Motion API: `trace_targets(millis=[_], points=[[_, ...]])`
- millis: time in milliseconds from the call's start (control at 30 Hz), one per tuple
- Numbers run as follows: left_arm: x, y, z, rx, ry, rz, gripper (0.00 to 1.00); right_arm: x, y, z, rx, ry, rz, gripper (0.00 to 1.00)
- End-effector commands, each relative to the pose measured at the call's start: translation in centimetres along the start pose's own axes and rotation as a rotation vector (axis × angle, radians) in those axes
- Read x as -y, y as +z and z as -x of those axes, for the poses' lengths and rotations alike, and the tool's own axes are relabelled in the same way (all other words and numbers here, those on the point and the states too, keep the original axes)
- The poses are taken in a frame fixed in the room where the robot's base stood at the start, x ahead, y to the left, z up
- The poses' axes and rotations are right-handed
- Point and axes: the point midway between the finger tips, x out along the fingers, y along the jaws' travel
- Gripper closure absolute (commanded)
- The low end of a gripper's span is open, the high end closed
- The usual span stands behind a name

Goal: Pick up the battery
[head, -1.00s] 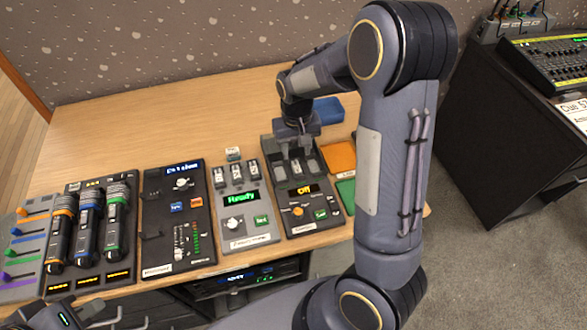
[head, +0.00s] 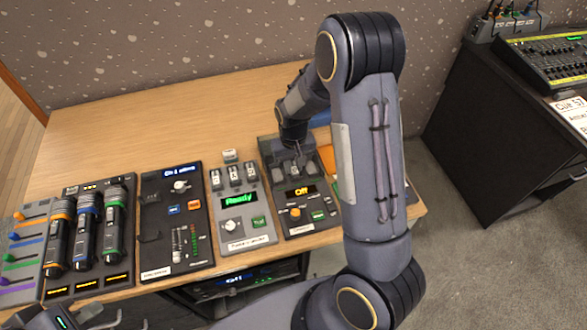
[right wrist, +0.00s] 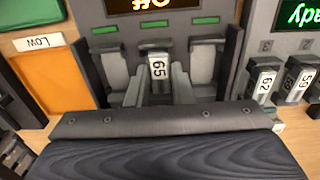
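A grey battery with a white label reading "65" (right wrist: 158,72) stands in the middle bay of a dark charger (head: 298,222) with an orange "Off" display. My right gripper (right wrist: 158,86) points down over this bay, its two fingers apart, one on each side of the battery. Small gaps seem to show between fingers and battery. In the head view my right gripper (head: 290,165) partly hides the bays. The bays on either side hold grey shapes without visible number labels. My left gripper (head: 85,318) shows only partly at the bottom left edge.
A grey unit with a green "Ready" display (head: 238,215) beside the charger holds several numbered batteries; a small white-topped block (head: 230,155) sits behind it. An orange pad (right wrist: 50,82) lies on the charger's other side. The rear tabletop (head: 150,140) is clear.

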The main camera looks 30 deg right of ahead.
Motion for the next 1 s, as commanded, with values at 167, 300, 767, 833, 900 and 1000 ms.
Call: trace_targets(millis=[167,300,767,833,900,1000], points=[[0.0,0.0,0.0,0.0,0.0,0.0,1.0,0.0,0.0,0.0,0.0,0.0,0.0,1.0],[0.0,0.0,0.0,0.0,0.0,0.0,1.0,0.0,0.0,0.0,0.0,0.0,0.0,1.0],[0.0,0.0,0.0,0.0,0.0,0.0,1.0,0.1,0.2,3.8,-0.006,-0.002,0.002,1.0],[0.0,0.0,-0.1,0.0,0.0,0.0,1.0,0.4,1.5,5.1,-0.005,-0.004,0.003,1.0],[0.0,0.1,-0.1,0.0,0.0,0.0,1.0,0.7,2.9,6.9,-0.006,-0.005,0.004,1.0],[0.0,0.0,-0.1,0.0,0.0,0.0,1.0,1.0,4.9,9.3,-0.007,-0.006,0.004,1.0]])
